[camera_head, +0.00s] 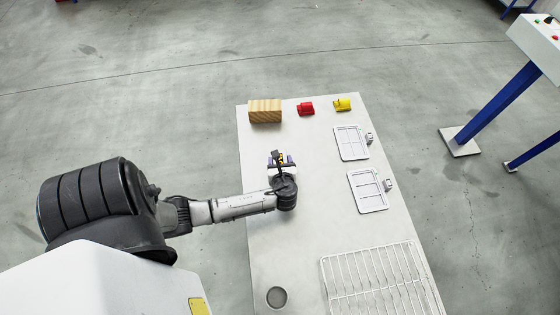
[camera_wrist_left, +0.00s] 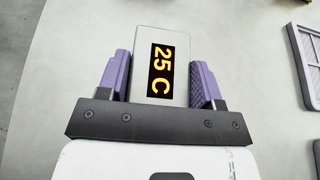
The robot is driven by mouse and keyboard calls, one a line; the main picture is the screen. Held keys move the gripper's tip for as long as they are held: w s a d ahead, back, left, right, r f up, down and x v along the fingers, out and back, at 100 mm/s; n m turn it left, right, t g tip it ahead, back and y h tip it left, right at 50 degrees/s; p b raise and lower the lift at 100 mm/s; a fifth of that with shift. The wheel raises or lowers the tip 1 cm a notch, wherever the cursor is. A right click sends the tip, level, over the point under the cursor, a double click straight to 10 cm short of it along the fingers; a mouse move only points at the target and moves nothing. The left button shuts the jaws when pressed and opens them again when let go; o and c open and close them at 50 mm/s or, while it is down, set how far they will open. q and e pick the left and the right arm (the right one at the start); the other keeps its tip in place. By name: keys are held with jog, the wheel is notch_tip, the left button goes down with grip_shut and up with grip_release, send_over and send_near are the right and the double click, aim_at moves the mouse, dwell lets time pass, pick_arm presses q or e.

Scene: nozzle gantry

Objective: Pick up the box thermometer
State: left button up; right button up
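The box thermometer (camera_wrist_left: 147,35) is a small pale grey box with a black display reading "25 C" in yellow. It also shows small in the head view (camera_head: 281,158), on or just above the table. My left gripper (camera_wrist_left: 161,78) has its two purple fingers on either side of the box, very close to its sides. Whether they press on it cannot be told. In the head view the left gripper (camera_head: 281,163) is over the table's left part, partly hidden by its own wrist. My right gripper is not in view.
On the table (camera_head: 320,215) are a wooden block (camera_head: 265,111), a red part (camera_head: 305,108), a yellow part (camera_head: 342,104), two framed trays (camera_head: 351,143) (camera_head: 368,191), a wire rack (camera_head: 375,282) and a round dark cup (camera_head: 276,297). The table's middle is clear.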

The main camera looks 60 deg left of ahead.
pick_arm(q)
jog(key=c, duration=0.6)
